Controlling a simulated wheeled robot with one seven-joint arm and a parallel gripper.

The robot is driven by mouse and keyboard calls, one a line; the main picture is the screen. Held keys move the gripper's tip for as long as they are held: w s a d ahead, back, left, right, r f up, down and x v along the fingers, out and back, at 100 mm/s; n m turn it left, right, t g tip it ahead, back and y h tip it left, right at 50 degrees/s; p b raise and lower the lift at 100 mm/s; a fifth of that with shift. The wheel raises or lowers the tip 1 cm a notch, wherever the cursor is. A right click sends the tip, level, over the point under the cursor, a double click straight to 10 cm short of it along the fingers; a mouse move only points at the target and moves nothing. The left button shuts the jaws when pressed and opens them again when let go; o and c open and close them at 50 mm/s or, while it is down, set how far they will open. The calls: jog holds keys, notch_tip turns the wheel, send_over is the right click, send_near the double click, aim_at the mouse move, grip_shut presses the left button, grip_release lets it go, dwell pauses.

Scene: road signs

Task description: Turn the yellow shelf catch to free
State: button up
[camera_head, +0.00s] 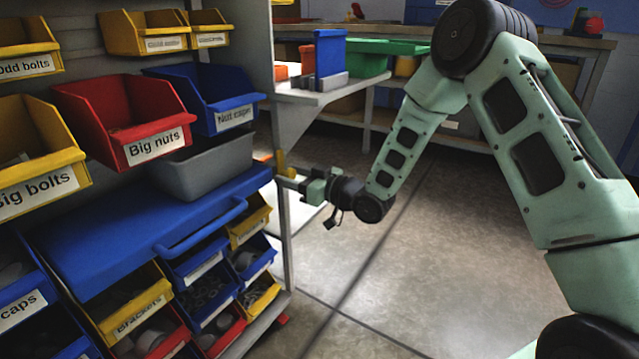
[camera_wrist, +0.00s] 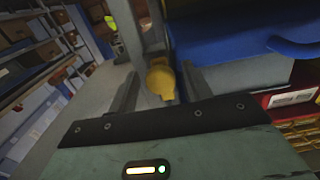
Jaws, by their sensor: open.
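The yellow shelf catch (camera_head: 281,163) is on the grey upright post at the right end of the shelf unit, in the head view. It also shows in the wrist view (camera_wrist: 161,79) as a rounded yellow piece with a narrower lower end. My gripper (camera_head: 291,181) is at the post, right by the catch. In the wrist view my gripper (camera_wrist: 160,74) is open, with one finger on each side of the catch and a gap visible to each finger. Whether the catch lies fully between the fingertips in depth is hard to tell.
A blue drawer front with a handle (camera_head: 201,229) lies left of the post, with a grey bin (camera_head: 205,168) above it. Small labelled bins fill the shelves around. A side shelf (camera_head: 318,94) with blue and green boxes juts right above my gripper. The floor (camera_head: 400,260) to the right is clear.

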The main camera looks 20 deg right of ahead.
jog(key=p+v, duration=0.3)
jog(key=v, duration=1.3)
jog(key=shift+s+d, duration=0.2)
jog(key=shift+s, duration=0.15)
jog(key=shift+a, duration=0.1)
jog(key=s+a+n+g+h, duration=0.1)
jog(key=s+a+g+h, duration=0.1)
jog(key=a+g+h, duration=0.3)
jog(key=s+a+g+h, duration=0.1)
jog(key=s+a+g, duration=0.1)
jog(key=a, duration=0.5)
jog(key=s+a+r+g+h, duration=0.1)
jog(key=s+r+g, duration=0.15)
jog(key=s, duration=0.65)
jog(key=s+a+r+g+h+p, duration=0.1)
jog(key=s+a+r+g+h, duration=0.15)
jog(key=s, duration=0.55)
jog(key=s+a+r+g+h, duration=0.1)
jog(key=s+r+g, duration=0.15)
jog(key=s, duration=0.65)
notch_tip(320, 180, up, 34)
jog(key=p, duration=3.4)
jog(key=shift+w+d+f+p, duration=0.15)
jog(key=shift+w+d+p, duration=0.15)
jog(key=shift+w, duration=0.15)
jog(key=shift+y, duration=0.25)
